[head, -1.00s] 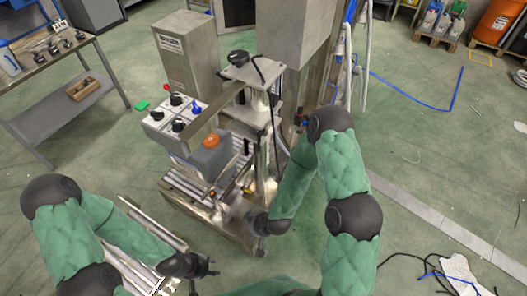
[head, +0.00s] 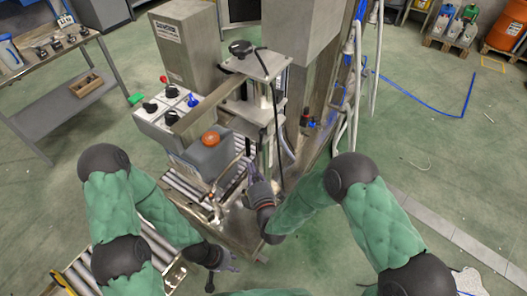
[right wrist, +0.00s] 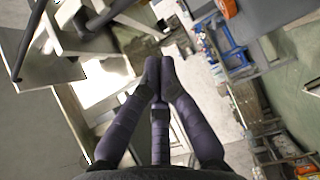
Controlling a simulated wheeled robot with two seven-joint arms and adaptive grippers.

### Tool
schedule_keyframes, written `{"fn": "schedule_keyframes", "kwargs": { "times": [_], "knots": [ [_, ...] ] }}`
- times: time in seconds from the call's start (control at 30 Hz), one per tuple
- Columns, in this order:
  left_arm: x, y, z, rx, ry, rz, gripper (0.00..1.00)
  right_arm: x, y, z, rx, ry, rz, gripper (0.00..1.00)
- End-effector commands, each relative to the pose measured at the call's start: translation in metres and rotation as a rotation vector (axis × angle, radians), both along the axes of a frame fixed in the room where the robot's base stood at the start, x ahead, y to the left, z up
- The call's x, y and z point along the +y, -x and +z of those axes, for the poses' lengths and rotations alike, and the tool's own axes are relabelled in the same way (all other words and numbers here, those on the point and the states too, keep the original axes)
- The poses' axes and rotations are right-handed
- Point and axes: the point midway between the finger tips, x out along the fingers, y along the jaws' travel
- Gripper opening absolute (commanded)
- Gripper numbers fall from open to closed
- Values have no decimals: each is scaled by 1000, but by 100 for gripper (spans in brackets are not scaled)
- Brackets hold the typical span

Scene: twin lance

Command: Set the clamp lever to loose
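The machine (head: 203,114) stands in the middle of the head view, with a grey canister with an orange cap (head: 210,139) on its roller bed. A small black upright handle (head: 248,146) shows beside the column; I cannot tell whether it is the clamp lever. My right gripper (head: 250,168) is just below this handle, right of the canister. In the right wrist view its fingers (right wrist: 159,66) meet at the tips with nothing visible between them. Contact with the machine cannot be told. My left gripper (head: 222,272) is low in the head view, fingers spread and empty.
A control box (head: 165,108) with several knobs sits left of the canister. A grey cabinet (head: 187,45) stands behind. Hoses (head: 378,60) hang at the right of the column. A workbench (head: 60,50) is at the far left. The green floor at the right is mostly clear.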

Motion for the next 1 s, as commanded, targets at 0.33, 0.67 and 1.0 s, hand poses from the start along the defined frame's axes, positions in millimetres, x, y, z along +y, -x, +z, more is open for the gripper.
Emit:
{"fn": "schedule_keyframes", "kwargs": {
  "times": [0.33,0.67,1.0],
  "knots": [
    [0,0,-1,0,0,0,40,2,0,5,-35,28,-2,0],
    [0,0,-6,0,0,0,40,6,-17,4,-35,26,-2,0],
    [0,0,-22,0,0,0,40,21,-74,4,-35,26,-1,0]
  ]
}}
